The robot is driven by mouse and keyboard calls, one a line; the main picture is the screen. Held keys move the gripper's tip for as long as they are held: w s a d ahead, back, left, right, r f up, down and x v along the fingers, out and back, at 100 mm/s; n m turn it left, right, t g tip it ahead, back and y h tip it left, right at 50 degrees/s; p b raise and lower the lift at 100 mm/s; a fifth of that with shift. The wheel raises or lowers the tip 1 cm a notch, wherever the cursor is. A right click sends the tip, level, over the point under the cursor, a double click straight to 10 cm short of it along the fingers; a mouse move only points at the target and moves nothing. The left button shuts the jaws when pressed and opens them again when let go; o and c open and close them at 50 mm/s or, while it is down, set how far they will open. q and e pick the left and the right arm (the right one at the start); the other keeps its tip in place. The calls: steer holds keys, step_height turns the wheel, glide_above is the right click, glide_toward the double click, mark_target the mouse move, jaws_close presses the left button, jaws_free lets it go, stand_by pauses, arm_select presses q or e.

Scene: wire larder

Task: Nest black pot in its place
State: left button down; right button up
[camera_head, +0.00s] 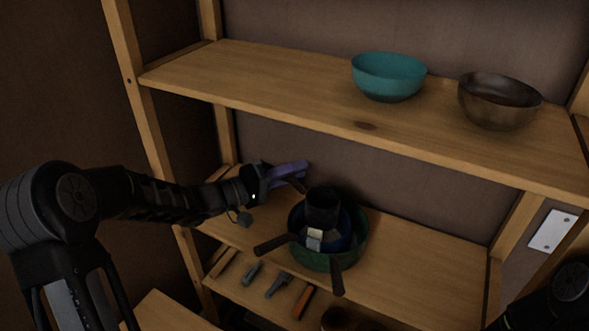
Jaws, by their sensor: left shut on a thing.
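The black pot (322,209) is small and dark, and its handle reaches up and left to my left gripper. The pot is over or inside a blue pot (346,240), which sits in a wider green pot (361,252) on the lower shelf. I cannot tell whether the black pot rests on the blue pot's bottom. Two dark handles stick out toward the front. My right gripper is out of view; only part of that arm shows at bottom right.
The lower shelf (425,273) is clear right of the pots. Small tools, one orange-handled (303,301), lie below.

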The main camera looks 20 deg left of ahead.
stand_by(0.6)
arm_select(q)
steer(key=shift+p, duration=0.4)
steer(key=shift+f, duration=0.1)
steer(key=shift+f+b, duration=0.7)
steer(key=shift+f, duration=0.95)
steer(key=shift+p, duration=0.4)
